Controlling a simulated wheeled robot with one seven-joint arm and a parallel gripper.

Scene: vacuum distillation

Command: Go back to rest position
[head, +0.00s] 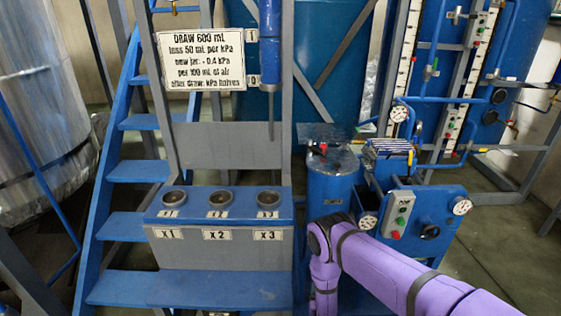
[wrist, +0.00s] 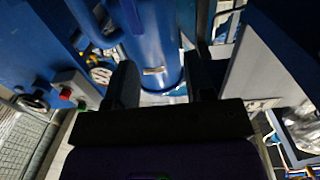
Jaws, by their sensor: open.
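My purple arm reaches in from the lower right in the head view, and its end drops out of the bottom of that picture. In the wrist view my gripper (wrist: 157,84) shows two dark fingers standing apart with nothing between them. Beyond the fingers is a blue cylinder (wrist: 152,45) with a small brass-coloured plate on it. I cannot tell from the wrist view how far the fingers are from it. In the head view a blue cylindrical tank (head: 331,187) with a grey lid stands behind my arm.
A blue console (head: 408,212) with buttons and gauges is right of the tank, close to my arm. Blue steps (head: 122,226) and a stand with three round holders (head: 218,199) are at left. A sign (head: 202,60) hangs above. Grey floor (head: 505,255) shows at right.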

